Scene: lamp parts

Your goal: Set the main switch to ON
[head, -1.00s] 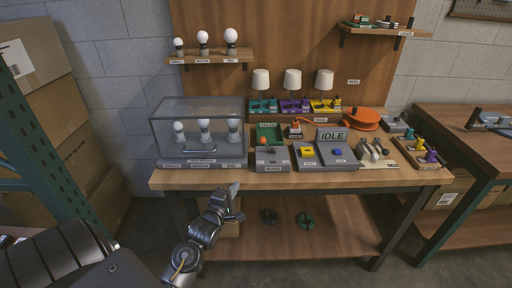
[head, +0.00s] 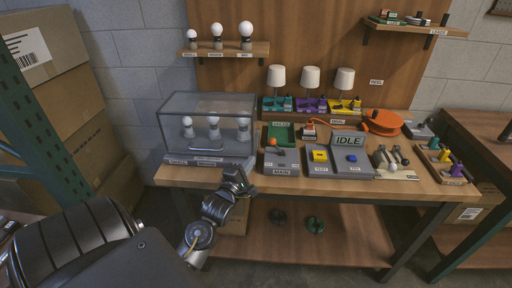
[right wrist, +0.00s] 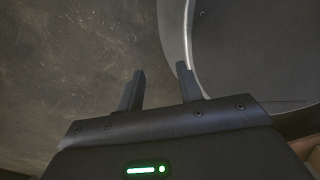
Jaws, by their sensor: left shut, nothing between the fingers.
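The main switch (head: 283,160) is a grey box with a MAIN label, near the front edge of the workbench (head: 215,175). A small orange knob (head: 272,142) shows at its upper left; the lever's exact setting is too small to tell. My left gripper (head: 240,177) is shut and empty at the bench's front edge, to the left of the main switch and apart from it. My right gripper (right wrist: 160,84) shows only in the right wrist view, with its fingers apart and nothing between them.
A glass case (head: 207,125) with bulbs stands left of the switch, behind my left gripper. Right of the switch are a yellow-button box (head: 318,158) and a blue-button box (head: 351,160) below an IDLE display (head: 348,141). A green tray (head: 280,132) lies behind.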

